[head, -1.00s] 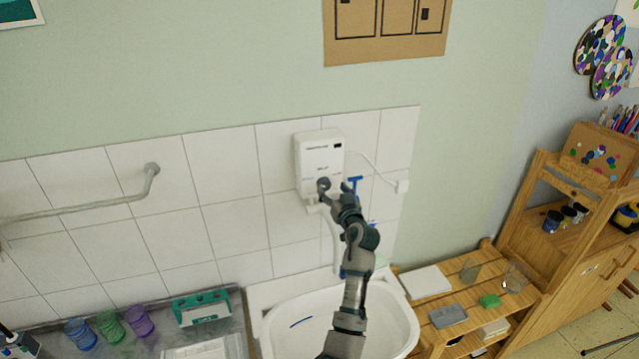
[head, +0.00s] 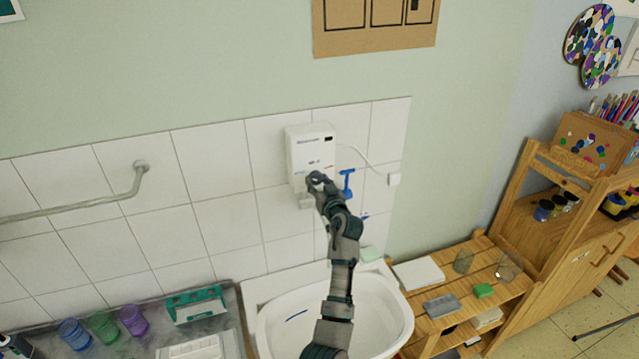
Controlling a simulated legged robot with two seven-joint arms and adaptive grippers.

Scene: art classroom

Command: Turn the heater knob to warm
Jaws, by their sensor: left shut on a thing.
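The heater (head: 310,147) is a white box on the tiled wall above the sink, with small markings on its front and a dark display at its upper right. My left gripper (head: 315,180) is at the lower front of the heater, shut on the dark heater knob. The gripper covers most of the knob, so I cannot read where it points. My right gripper is not in view.
A white sink (head: 378,318) lies below the heater. A blue-handled tool (head: 347,183) hangs just right of the gripper. A grey rail (head: 138,180) is on the wall at left. A wooden shelf (head: 470,300) stands at right.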

